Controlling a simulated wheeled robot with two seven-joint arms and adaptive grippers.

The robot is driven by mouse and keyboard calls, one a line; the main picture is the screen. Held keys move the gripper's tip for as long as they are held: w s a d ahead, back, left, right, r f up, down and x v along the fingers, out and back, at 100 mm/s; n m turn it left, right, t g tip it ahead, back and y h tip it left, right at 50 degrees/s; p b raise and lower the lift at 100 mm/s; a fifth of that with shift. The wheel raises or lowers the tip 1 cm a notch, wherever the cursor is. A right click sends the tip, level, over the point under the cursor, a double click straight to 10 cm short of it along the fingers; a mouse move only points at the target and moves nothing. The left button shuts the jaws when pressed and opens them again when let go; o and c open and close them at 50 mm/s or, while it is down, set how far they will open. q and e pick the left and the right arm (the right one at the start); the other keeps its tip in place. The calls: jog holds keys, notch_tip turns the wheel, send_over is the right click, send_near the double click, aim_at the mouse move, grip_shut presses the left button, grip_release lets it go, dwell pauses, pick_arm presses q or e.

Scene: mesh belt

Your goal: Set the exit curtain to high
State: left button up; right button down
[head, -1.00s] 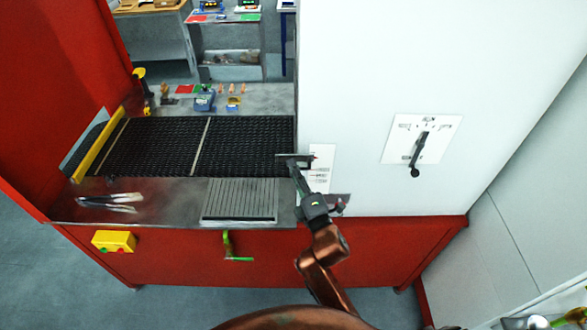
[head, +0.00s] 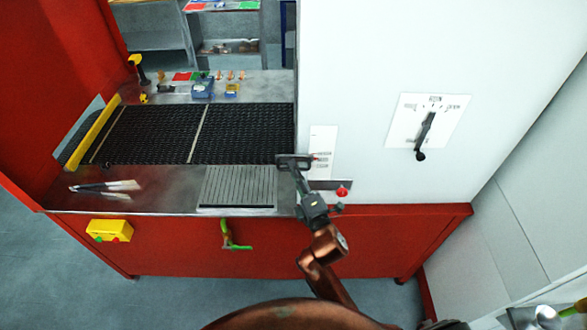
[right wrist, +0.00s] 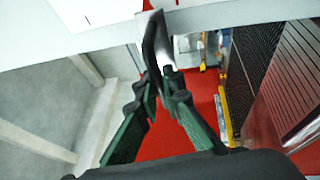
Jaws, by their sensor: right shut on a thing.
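A narrow white panel (head: 322,150) with small marks is on the white housing, beside the edge of the belt opening. My right gripper (head: 293,163) is at the left of this panel, at the front right of the belt, shut on a dark handle-like piece. In the right wrist view, the green-padded fingers (right wrist: 160,95) close around a dark upright piece (right wrist: 153,45). I take it for the curtain's handle. Its position against the marks is too small to read. The curtain itself cannot be made out. My left gripper is not in view.
A larger white plate (head: 428,122) with a black lever is farther right on the housing. A red button (head: 342,192) is below the narrow panel. The black mesh belt (head: 150,135), tongs (head: 105,186) and ribbed plate (head: 237,188) are to the left. A yellow control box (head: 109,230) hangs in front.

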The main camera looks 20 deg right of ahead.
jog(key=c, duration=2)
grip_release()
jog(key=shift+r, duration=0.1)
jog(key=shift+c, duration=0.2)
jog(key=s+d+f, duration=0.1)
jog(key=s+f, duration=0.1)
jog(key=s, duration=0.9)
jog(key=shift+s+d, duration=0.2)
jog(key=shift+s, duration=0.2)
